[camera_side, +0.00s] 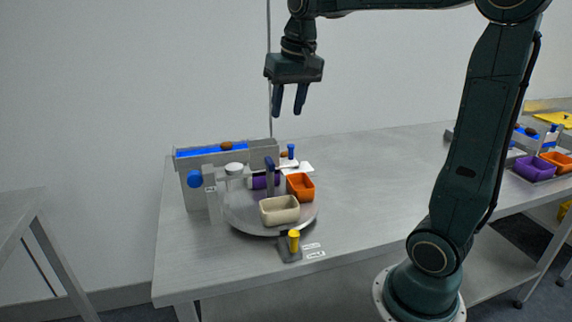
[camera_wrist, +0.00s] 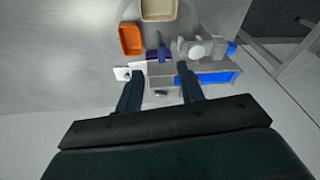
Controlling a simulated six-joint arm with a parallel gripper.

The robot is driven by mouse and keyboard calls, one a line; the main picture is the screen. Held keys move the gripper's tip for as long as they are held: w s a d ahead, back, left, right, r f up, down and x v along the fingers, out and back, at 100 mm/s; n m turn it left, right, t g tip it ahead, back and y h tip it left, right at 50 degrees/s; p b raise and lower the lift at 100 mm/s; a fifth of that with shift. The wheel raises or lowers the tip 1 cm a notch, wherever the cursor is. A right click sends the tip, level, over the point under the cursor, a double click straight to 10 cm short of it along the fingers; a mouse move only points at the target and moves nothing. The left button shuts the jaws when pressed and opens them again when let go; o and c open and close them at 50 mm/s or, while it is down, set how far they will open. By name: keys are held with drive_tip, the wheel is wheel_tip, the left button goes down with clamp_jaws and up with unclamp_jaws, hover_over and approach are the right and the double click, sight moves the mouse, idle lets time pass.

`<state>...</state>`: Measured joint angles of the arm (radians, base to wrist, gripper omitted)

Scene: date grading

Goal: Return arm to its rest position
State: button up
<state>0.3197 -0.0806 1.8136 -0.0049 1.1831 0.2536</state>
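My gripper (camera_side: 288,101) hangs from my arm well above the table (camera_side: 380,185), with its fingers pointing down. The fingers are apart and nothing shows between them. In the wrist view my gripper (camera_wrist: 160,98) also shows two separated fingers with an empty gap. Below it, a round metal turntable (camera_side: 245,226) carries a cream bin (camera_side: 280,211), an orange bin (camera_side: 301,187) and a purple bin (camera_side: 262,181), which is partly hidden by a blue upright handle (camera_side: 269,172).
A grey feeder with a blue belt (camera_side: 212,151) stands at the back left, a brown date (camera_side: 227,146) on it. A yellow-knobbed lever (camera_side: 293,240) is at the turntable's front. More bins, including a purple one (camera_side: 534,168), stand far right. The table between is clear.

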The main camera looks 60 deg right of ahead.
drive_tip(key=s+a+f+n+t, duration=0.1)
drive_tip(key=s+a+f+n, duration=0.2)
drive_tip(key=s+a, duration=0.2)
drive_tip(key=s+a+f+n+t, duration=0.2)
drive_tip(key=s+a, duration=0.4)
drive_tip(key=s, duration=0.5)
drive_tip(key=shift+f+n+y, duration=0.4)
drive_tip(key=shift+f+n, duration=0.4)
drive_tip(key=shift+f, duration=0.05)
